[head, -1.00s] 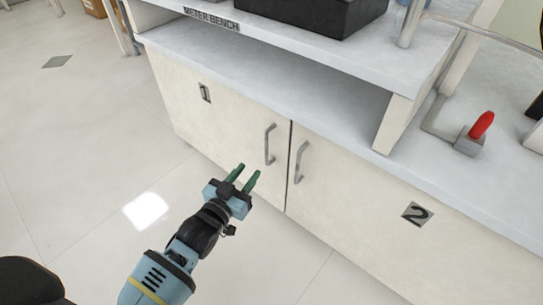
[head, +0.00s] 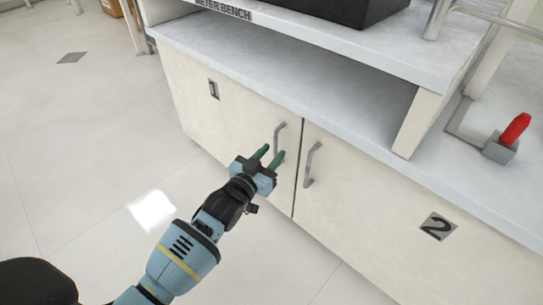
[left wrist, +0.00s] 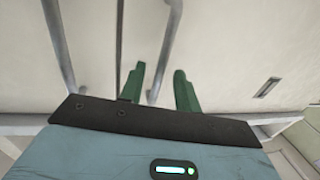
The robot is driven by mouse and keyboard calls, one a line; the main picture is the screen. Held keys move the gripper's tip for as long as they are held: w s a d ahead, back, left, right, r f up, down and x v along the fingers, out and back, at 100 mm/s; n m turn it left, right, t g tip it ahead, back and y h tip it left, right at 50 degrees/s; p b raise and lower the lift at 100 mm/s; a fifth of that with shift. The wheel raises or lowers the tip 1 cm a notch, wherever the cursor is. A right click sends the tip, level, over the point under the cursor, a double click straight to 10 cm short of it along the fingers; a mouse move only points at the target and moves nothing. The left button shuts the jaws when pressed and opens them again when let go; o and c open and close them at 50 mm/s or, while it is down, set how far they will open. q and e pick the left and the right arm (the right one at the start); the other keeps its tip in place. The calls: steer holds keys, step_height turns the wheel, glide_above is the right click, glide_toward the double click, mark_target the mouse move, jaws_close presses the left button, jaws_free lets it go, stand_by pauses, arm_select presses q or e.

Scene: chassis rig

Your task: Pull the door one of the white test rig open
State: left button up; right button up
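Door one (head: 225,112) of the white test rig is the left cabinet door, marked with a "1" plate (head: 213,89). It looks closed, level with door two. Its grey bar handle (head: 280,132) stands near the seam between the doors. My left gripper (head: 270,152) is at the lower part of this handle. In the left wrist view, its green fingers (left wrist: 159,83) are apart, with door one's handle (left wrist: 167,48) running down between them. I cannot tell whether they touch it. My right gripper is not in view.
Door two (head: 370,215) with its own handle (head: 312,165) is just to the right; that handle also shows in the left wrist view (left wrist: 60,48). The grey worktop (head: 300,90) overhangs above. A red-handled lever (head: 514,130) stands at right.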

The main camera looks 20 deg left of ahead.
arm_select(q)
steer(key=shift+w, duration=0.25)
jaws_close()
